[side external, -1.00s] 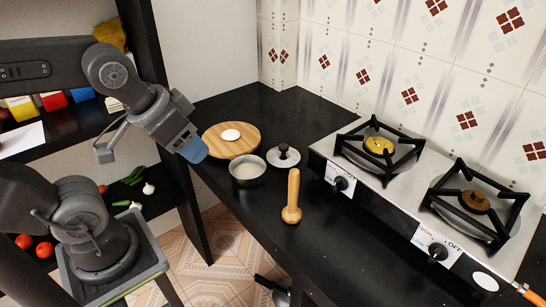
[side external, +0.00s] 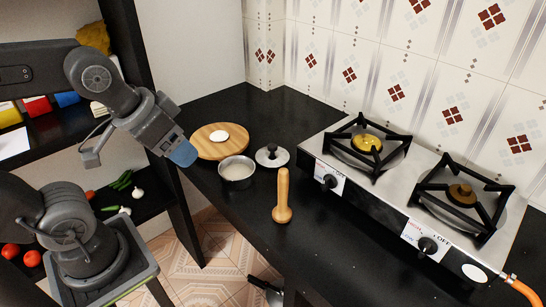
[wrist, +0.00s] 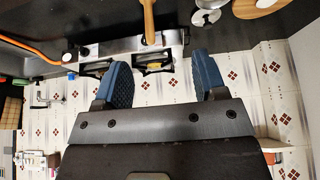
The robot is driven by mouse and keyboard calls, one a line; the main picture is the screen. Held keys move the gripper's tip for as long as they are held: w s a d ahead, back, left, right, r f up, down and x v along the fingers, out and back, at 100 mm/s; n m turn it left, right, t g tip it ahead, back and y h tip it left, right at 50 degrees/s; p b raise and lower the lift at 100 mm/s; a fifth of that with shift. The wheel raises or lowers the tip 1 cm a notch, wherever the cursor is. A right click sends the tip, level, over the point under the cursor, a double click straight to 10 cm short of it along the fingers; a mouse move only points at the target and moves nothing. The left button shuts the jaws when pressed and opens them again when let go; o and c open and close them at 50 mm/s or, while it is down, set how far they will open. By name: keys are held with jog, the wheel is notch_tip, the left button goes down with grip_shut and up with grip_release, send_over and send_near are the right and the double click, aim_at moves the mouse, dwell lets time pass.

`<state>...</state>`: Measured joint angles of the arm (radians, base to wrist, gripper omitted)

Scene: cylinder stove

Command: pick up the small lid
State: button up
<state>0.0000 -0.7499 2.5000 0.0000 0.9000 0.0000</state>
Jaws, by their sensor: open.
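The small lid (side external: 272,155), grey metal with a dark round knob, lies on the black counter just right of the metal pot (side external: 237,172). In the wrist view, the lid (wrist: 206,17) shows near the top edge, outside the span of the fingers. My gripper (side external: 184,153) has blue fingertips and hangs left of the wooden board, well apart from the lid. The wrist view shows my gripper (wrist: 163,78) open, with nothing held between its two blue fingers.
The round wooden board (side external: 205,149) with a white item on it lies behind the pot. A wooden pestle-like tool (side external: 282,195) stands upright in front of the lid. The two-burner stove (side external: 402,192) is to the right. Dark shelves (side external: 70,125) stand at left.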

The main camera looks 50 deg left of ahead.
jog(key=n+g+y, duration=0.2)
jog(key=n+y, duration=0.1)
jog(key=n, duration=0.6)
send_over(272, 146)
jog(key=s+d, duration=0.1)
jog(key=f, duration=2.1)
jog(key=shift+s+f, duration=0.2)
jog(key=shift+f, duration=0.05)
jog(key=shift+x, duration=2.85)
jog(key=shift+d+f, duration=0.1)
jog(key=shift+d, duration=0.1)
jog(key=shift+c, duration=0.4)
